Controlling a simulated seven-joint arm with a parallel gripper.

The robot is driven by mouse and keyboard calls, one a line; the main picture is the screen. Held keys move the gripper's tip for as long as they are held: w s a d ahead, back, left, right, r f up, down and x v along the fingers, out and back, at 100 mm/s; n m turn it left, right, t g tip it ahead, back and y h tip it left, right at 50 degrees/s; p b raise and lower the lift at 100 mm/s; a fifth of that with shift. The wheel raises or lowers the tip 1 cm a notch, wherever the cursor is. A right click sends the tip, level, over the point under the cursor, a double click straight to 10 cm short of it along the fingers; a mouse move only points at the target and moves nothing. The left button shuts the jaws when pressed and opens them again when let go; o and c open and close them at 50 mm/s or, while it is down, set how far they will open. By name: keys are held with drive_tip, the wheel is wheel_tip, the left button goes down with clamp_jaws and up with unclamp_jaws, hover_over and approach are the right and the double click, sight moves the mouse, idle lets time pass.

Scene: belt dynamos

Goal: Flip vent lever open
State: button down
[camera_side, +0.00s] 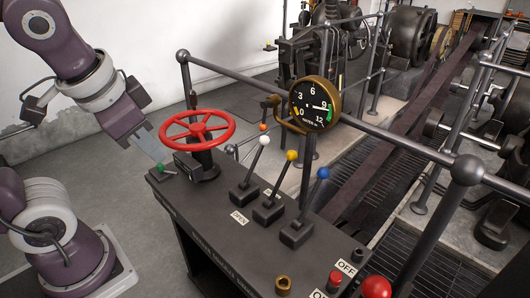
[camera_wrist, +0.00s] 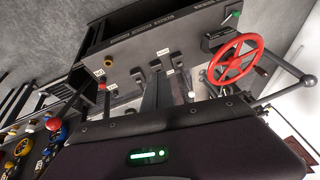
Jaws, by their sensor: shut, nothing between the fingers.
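Three levers stand in slotted boxes on the dark console (camera_side: 190,222): one with a white knob (camera_side: 264,140), one with a yellow knob (camera_side: 292,156) and one with a blue knob (camera_side: 323,174). All three lean up and away from the console's front. A label near the white lever reads OPEN; I cannot tell which lever is the vent lever. My gripper (camera_side: 154,154) is shut and empty, left of the red handwheel and apart from the levers. In the wrist view its fingers (camera_wrist: 163,88) cover part of the console; the white knob (camera_wrist: 191,95) shows beside them.
The red handwheel (camera_side: 198,130) stands between my gripper and the levers. A small green-tipped switch (camera_side: 160,167) is close to my fingertips. A gauge (camera_side: 315,104) and grey railing (camera_side: 390,137) rise behind the levers. A red button (camera_side: 376,287) is at the near right.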

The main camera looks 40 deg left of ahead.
sight(255, 162)
drive_tip(key=w+a+f+m+y, duration=0.2)
drive_tip(key=w+f+m+y, duration=0.1)
drive_tip(key=w, duration=0.6)
drive_tip(key=w+a+f+m+y, duration=0.2)
drive_tip(key=w+a, duration=0.1)
drive_tip(key=w, duration=0.5)
drive_tip(key=w+d+f+m+t+y, duration=0.3)
drive_tip(key=w+f+m, duration=0.4)
drive_tip(key=w+f, duration=0.5)
drive_tip(key=w, duration=0.3)
drive_tip(key=shift+w+d+f+m, duration=0.25)
drive_tip(key=shift+m, duration=0.05)
drive_tip(key=x, duration=1)
drive_tip(key=shift+r, duration=0.15)
drive_tip(key=shift+t, duration=0.3)
